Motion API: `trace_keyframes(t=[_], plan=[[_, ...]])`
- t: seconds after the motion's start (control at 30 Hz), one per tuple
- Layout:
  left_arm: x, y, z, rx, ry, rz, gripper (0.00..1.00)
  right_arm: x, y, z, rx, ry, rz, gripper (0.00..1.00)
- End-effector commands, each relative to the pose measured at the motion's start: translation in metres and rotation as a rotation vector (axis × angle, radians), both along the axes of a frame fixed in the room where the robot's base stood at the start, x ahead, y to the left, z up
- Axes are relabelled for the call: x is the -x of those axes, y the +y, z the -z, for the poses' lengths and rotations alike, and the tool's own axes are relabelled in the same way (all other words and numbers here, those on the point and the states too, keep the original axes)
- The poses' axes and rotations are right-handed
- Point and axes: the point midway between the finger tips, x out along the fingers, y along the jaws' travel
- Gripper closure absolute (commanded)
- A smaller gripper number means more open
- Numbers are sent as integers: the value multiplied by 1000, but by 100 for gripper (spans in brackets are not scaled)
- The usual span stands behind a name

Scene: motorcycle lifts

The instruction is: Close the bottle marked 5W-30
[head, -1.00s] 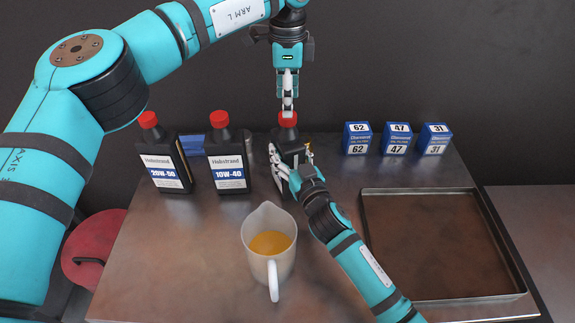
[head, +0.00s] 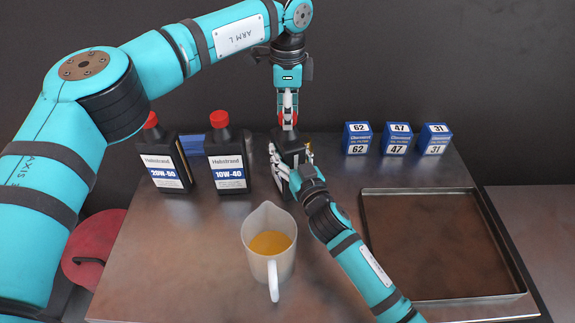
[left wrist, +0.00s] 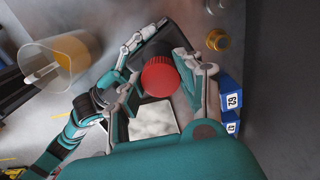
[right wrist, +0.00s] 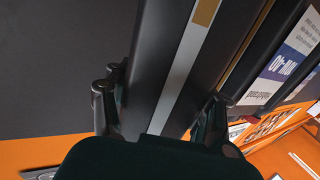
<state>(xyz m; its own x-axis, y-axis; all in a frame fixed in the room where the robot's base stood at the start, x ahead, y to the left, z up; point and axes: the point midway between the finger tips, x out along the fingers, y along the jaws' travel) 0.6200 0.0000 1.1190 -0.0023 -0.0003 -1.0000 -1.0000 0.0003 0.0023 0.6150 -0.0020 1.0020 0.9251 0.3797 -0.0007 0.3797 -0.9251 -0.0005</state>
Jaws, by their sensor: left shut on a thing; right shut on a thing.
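A black bottle (head: 290,150) stands upright at the back middle of the table; its label is not readable here. My right gripper (head: 291,172) is shut on its body, and the bottle also shows between the fingers in the right wrist view (right wrist: 172,75). A red cap (left wrist: 161,76) is at the bottle's top in the left wrist view. My left gripper (head: 288,119) points down from above and is shut on the cap, with red showing beside its fingers in the head view. The neck under the cap is hidden.
Capped bottles marked 20W-50 (head: 166,165) and 10W-40 (head: 227,165) stand to the left. A jug (head: 269,256) of amber liquid stands in front. Blue boxes 62 (head: 357,138), 47 (head: 397,138) and 31 (head: 434,139) stand back right, behind an empty tray (head: 440,297).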

Motion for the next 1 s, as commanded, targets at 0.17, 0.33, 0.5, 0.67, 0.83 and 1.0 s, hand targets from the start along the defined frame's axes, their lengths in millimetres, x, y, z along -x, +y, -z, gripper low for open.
trace_keyframes(t=[0.17, 0.33, 0.5, 0.67, 0.83, 1.0], plan=[[-1, 1, 0, 0, -4, 0, 100, 0, 1, 0, 1, -1, -1, 100], [-2, 1, 0, 0, -5, 167, 100, 0, 1, 0, 1, -3, -2, 100], [-2, 1, 0, -1, -6, 587, 100, 1, 1, -1, 1, -3, -2, 100], [-2, 1, 0, 0, -6, 1007, 100, 1, 1, -1, 1, -3, -3, 100], [-3, 0, 0, 0, -6, 1454, 100, 1, 1, -1, 2, -3, -3, 100], [-3, 0, 1, -1, -6, 1900, 100, 1, 1, -1, 2, -3, -4, 100]])
